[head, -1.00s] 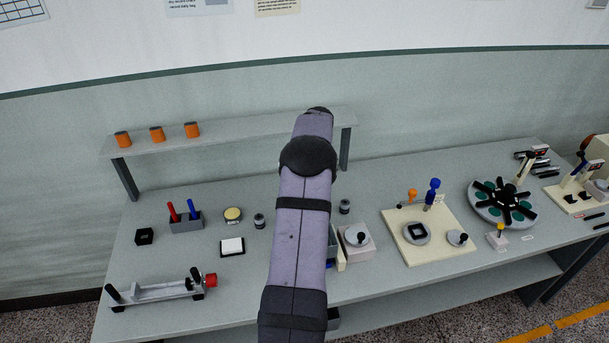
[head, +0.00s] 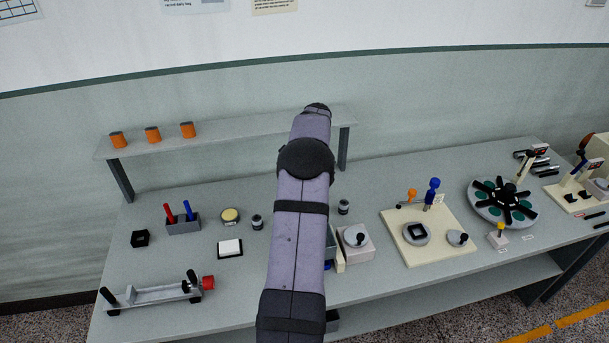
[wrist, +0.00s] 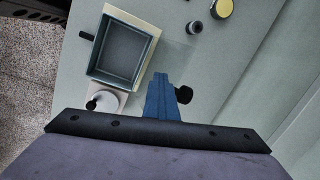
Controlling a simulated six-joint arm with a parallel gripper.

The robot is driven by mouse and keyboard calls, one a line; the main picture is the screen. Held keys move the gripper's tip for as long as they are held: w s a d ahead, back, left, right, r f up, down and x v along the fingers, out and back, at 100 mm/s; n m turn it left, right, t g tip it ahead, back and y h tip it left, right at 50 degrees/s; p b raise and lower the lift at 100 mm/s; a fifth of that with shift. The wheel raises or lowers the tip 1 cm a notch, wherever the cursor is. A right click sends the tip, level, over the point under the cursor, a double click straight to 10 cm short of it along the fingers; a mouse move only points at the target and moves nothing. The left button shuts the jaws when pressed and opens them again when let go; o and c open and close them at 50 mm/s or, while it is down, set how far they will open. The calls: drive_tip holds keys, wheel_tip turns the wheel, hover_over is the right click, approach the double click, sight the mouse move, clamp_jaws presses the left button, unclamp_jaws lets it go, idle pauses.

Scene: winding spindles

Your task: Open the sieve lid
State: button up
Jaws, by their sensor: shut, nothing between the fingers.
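A pale box (head: 357,250) with a round grey lid (head: 350,238) and a black knob stands just right of my arm in the head view. The lid lies on the box and looks closed; I take it for the sieve lid. In the wrist view the round lid (wrist: 106,106) is partly hidden at lower left by my wrist. My gripper (wrist: 160,78) is shut and empty, its blue fingers apart from the lid, to its right in that view. The head view hides the gripper behind my arm.
An open grey bin (wrist: 122,52) lies beside the lidded box. A small dark cylinder (wrist: 184,94) is close beside my fingers, and another (wrist: 194,27) is farther off. A cream board (head: 435,248) with fixtures is to the right. A shelf (head: 235,134) spans the back.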

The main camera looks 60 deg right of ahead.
drive_tip(key=o, duration=0.7)
drive_tip(key=shift+h, duration=0.3)
drive_tip(key=r+b, duration=0.1)
drive_tip(key=r, duration=0.1)
drive_tip(key=d+r+b, duration=0.1)
drive_tip(key=r, duration=0.2)
drive_tip(key=shift+w+d+r, duration=0.15)
drive_tip(key=shift+w+r, duration=0.05)
drive_tip(key=shift+r, duration=0.05)
drive_tip(key=shift+s+a+r+b, duration=0.45)
drive_tip(key=shift+s+a+r, duration=0.25)
drive_tip(key=shift+r, duration=0.2)
